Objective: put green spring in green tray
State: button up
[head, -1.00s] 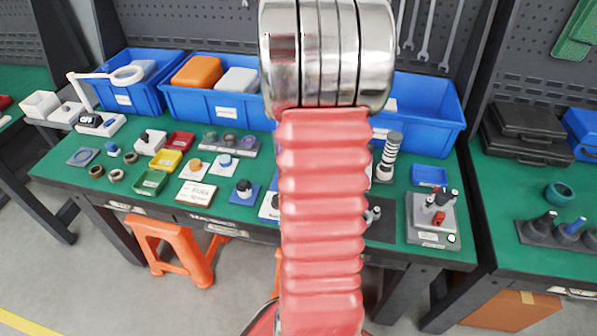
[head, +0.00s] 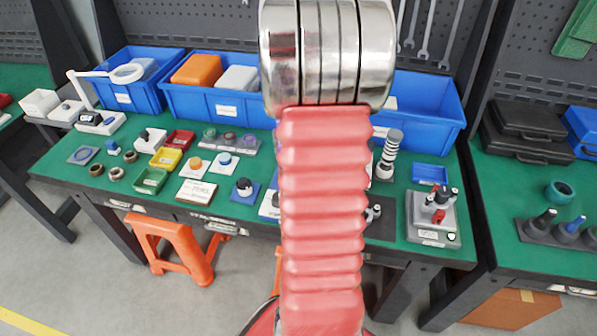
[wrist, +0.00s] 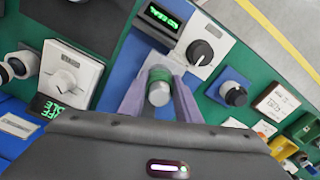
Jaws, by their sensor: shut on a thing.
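The green tray (head: 150,181) sits near the front edge of the workbench in the head view, left of a label card. It appears at the right edge of the wrist view (wrist: 302,126). The green spring (wrist: 160,75) is a green band around the upper part of a grey cylinder (wrist: 158,95). My gripper (wrist: 158,88) is shut on the green spring, with one purple finger on each side. I cannot tell whether the cylinder is fixed below. In the head view my red arm hides the gripper and spring.
A yellow tray (head: 165,158) and a red tray (head: 180,140) lie behind the green tray. A card (head: 197,192) and a black knob on a blue pad (head: 244,188) stand between it and my arm. Blue bins (head: 205,104) line the back.

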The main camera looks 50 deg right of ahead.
jog(key=shift+d+r, duration=0.15)
jog(key=shift+r, duration=2.3)
jog(key=shift+r, duration=1.7)
jog(key=shift+s, duration=0.2)
